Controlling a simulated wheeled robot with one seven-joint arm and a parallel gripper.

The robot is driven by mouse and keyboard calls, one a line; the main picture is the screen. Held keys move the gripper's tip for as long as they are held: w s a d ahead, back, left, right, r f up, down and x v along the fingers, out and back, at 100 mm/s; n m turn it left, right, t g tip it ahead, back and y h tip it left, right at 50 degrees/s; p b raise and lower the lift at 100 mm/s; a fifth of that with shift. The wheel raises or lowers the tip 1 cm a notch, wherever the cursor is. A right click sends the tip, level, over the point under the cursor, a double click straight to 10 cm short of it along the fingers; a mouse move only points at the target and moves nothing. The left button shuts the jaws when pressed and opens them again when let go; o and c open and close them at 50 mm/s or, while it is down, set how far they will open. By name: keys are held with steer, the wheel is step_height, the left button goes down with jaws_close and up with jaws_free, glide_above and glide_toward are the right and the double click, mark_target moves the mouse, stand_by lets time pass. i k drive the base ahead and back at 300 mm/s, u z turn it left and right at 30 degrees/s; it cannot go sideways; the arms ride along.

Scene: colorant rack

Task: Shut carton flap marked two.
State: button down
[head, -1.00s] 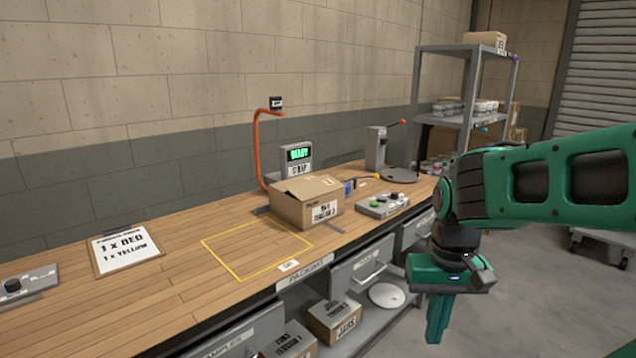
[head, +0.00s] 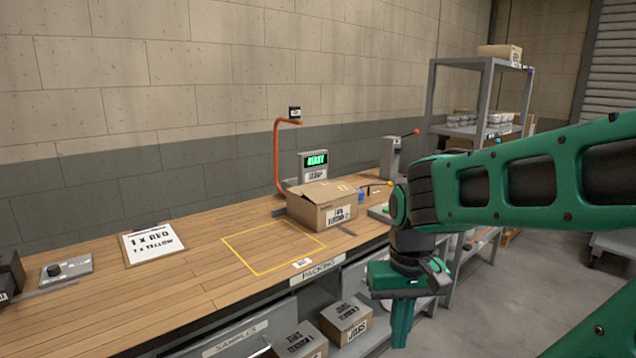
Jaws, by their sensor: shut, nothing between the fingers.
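The cardboard carton (head: 318,214) stands on the wooden bench, right of the yellow outlined square. Its top flaps look mostly folded down, with the left part slightly raised. A small yellowish mark shows on the top at the right, but I cannot read which flap is marked two. My gripper (head: 400,335) is shut and empty. It points down in front of the bench's front edge, to the right of the carton and apart from it.
A yellow outlined square (head: 232,241) and an order clipboard (head: 151,243) lie on the bench (head: 190,290). A device with a green display (head: 316,162) and an orange curved pipe (head: 276,150) stand behind the carton. Labelled boxes (head: 346,320) sit below. A shelf rack (head: 432,105) stands at the back right.

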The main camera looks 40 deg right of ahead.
mark_target(319, 195)
steer(key=i, duration=1)
